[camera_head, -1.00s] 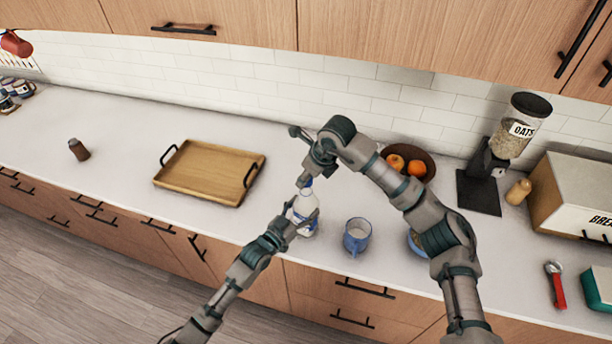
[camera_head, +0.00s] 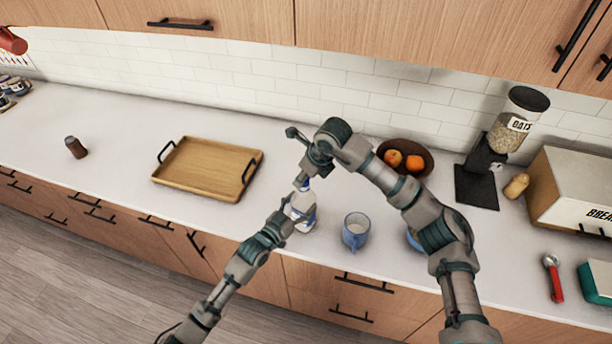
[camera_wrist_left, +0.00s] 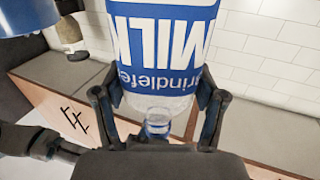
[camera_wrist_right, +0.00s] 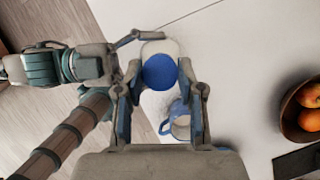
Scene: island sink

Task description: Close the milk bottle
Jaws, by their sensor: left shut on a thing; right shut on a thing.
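The milk bottle (camera_head: 305,212) stands upright near the counter's front edge, white with a blue label. My left gripper (camera_head: 288,222) is shut around its body from the left. In the left wrist view the bottle (camera_wrist_left: 160,45) fills the space between the fingers (camera_wrist_left: 158,105). My right gripper (camera_head: 304,181) is above the bottle, pointing down, shut on the round blue cap (camera_wrist_right: 160,72). In the right wrist view the cap is between the fingers (camera_wrist_right: 160,90) and over the bottle top. I cannot tell whether it is seated on the neck.
A blue mug (camera_head: 355,231) stands close to the right of the bottle. A wooden tray (camera_head: 205,170) lies to the left. A fruit bowl (camera_head: 425,153) is behind my right arm.

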